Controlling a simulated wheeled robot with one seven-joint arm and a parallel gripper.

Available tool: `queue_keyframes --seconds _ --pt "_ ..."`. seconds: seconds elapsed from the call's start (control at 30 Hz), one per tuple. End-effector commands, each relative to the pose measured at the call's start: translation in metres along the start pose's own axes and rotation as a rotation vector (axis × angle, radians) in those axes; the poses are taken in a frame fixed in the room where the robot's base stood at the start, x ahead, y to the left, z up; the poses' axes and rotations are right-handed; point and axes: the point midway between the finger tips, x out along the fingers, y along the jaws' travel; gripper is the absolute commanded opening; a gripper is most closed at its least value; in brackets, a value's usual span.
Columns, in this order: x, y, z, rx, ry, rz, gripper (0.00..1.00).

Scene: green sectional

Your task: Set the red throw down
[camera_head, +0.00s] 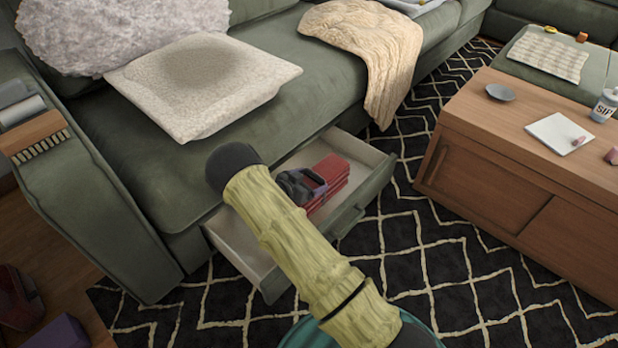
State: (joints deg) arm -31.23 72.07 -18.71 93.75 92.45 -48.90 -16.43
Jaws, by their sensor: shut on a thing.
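The folded red throw (333,177) is inside the open drawer under the green sofa. My gripper (303,184) is at the throw's left side, shut on it. My arm covers part of the drawer and the throw's near left side, so the fingertips are only partly visible. The drawer (236,247) is pulled out from the sofa base, with a pale inside and a green front. I cannot tell whether the throw rests on the drawer floor.
A cream blanket (378,50) hangs over the sofa seat (190,165), beside a beige cushion (200,85). A wooden coffee table (510,150) stands at the right with small items on it. Patterned rug (420,250) lies clear between table and drawer.

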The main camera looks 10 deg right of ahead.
Motion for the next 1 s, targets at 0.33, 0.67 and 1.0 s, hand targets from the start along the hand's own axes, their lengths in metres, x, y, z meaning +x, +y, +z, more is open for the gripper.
queue_keyframes --seconds 0.33,0.67,1.0 --pt "-0.018 0.014 -0.077 -0.017 0.002 -0.04 0.33" --pt "-0.037 0.027 -0.154 -0.043 0.001 -0.108 0.33" --pt "-0.06 0.037 -0.23 -0.078 0.001 -0.19 0.33"
